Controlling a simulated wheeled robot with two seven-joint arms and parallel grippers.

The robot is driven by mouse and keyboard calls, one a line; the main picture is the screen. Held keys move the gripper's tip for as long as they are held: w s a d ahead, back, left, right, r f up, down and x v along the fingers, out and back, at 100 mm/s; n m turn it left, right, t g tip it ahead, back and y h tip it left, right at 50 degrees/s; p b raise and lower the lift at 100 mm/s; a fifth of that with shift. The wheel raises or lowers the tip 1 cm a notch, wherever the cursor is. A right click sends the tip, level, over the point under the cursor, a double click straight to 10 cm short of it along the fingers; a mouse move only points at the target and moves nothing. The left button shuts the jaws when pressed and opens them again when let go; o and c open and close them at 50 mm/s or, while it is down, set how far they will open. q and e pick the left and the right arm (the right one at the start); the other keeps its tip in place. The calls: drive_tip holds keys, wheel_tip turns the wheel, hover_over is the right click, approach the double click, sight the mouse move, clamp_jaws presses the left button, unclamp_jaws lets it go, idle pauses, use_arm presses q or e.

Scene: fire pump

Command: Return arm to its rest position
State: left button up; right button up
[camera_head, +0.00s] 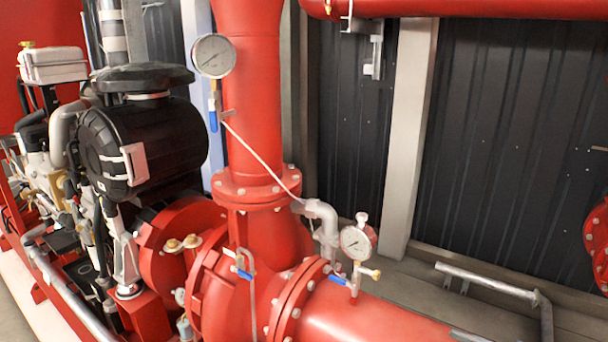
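Neither of my grippers shows in the head view, and I cannot make out either arm. The red fire pump (225,290) fills the lower middle, with a thick red vertical pipe (255,110) rising from it. A round gauge (213,56) sits on the upper pipe, with a blue-handled valve (213,115) below it. A second gauge (356,242) stands over the lower red pipe (375,318), with a blue lever (339,280) beside it. Another small blue lever (245,275) is on the pump casing.
A black and grey engine (145,135) stands at the left. A bent grey metal rail (485,281) stands at the lower right. Dark corrugated wall panels (510,140) and a pale post (408,130) close off the back. A red flange (597,245) shows at the right edge.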

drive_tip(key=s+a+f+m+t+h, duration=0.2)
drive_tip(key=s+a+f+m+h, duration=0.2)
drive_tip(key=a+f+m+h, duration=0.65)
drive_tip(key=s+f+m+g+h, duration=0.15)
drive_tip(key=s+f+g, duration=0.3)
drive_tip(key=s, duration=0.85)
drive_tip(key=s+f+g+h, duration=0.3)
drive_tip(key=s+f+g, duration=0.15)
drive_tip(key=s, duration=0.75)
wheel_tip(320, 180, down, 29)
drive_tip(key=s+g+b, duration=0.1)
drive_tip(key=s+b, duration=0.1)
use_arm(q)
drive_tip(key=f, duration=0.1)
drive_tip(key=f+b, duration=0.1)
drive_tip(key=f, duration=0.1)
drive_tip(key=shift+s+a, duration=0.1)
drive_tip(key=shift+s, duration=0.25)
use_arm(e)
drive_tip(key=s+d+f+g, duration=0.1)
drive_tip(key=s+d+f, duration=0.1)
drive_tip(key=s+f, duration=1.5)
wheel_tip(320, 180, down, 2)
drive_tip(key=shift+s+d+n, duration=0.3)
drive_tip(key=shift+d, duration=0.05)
